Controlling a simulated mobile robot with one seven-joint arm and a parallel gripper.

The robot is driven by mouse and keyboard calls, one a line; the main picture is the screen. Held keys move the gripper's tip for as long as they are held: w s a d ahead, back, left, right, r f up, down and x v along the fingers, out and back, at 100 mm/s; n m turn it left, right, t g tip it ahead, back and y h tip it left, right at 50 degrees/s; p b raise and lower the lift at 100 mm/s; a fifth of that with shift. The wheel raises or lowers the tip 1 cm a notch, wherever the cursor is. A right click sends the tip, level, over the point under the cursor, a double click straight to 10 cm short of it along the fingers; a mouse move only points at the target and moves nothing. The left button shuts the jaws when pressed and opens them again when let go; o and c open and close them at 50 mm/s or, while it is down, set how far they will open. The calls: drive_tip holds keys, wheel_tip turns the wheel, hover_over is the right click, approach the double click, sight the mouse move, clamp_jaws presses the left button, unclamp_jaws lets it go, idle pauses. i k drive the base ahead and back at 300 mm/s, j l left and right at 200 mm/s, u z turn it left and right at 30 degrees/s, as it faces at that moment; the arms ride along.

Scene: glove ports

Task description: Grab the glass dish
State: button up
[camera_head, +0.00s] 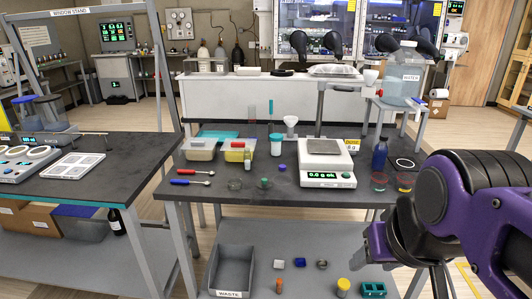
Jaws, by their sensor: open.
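A small clear round dish (235,184), which looks like glass, sits on the dark bench top (215,208), left of the balance. A similar clear dish (265,184) beside it has something green at it. Two more clear round dishes with red rims, one (378,181) and another (405,182), stand right of the balance; their material is hard to tell. My gripper (376,243) is at the right, in front of the bench's right end and well apart from the left dishes. It is open and holds nothing visible; its fingers are partly hidden by my arm.
A white balance (327,165) stands mid-bench, with a dark blue bottle (380,154) to its right. Red and blue-handled spoons (190,182) lie at the left. Lidded tubs (200,149) stand behind. A lower shelf holds a grey waste bin (230,294). The bench's front strip is clear.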

sight(234, 184)
drive_tip(key=i+j, duration=0.85)
drive_tip(key=j, duration=0.15)
